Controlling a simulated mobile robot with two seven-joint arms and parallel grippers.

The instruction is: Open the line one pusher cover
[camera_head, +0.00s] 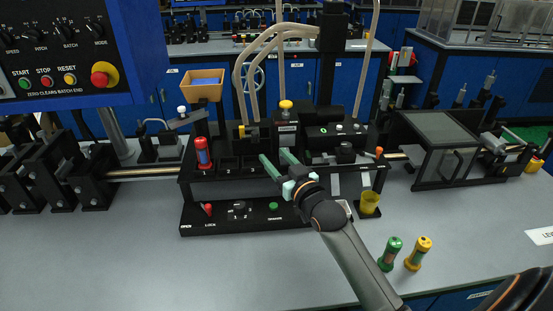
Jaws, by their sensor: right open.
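A black-framed box with a grey see-through top (432,126) and a dark handle on its front stands on the right of the bench. It looks like the pusher cover, but I see no label on it. It appears closed. My right gripper (277,161) comes in from the lower right and is over the middle of the black machine (225,176), well to the left of the cover. Its two teal fingers are spread and I see nothing between them. My left gripper is not in view.
A control panel (55,45) hangs at the upper left. A red cylinder (203,153) stands on the machine, and a yellow cup (369,203) at its right end. Green (390,253) and yellow (418,253) cylinders stand at the front right. The bench's front left is clear.

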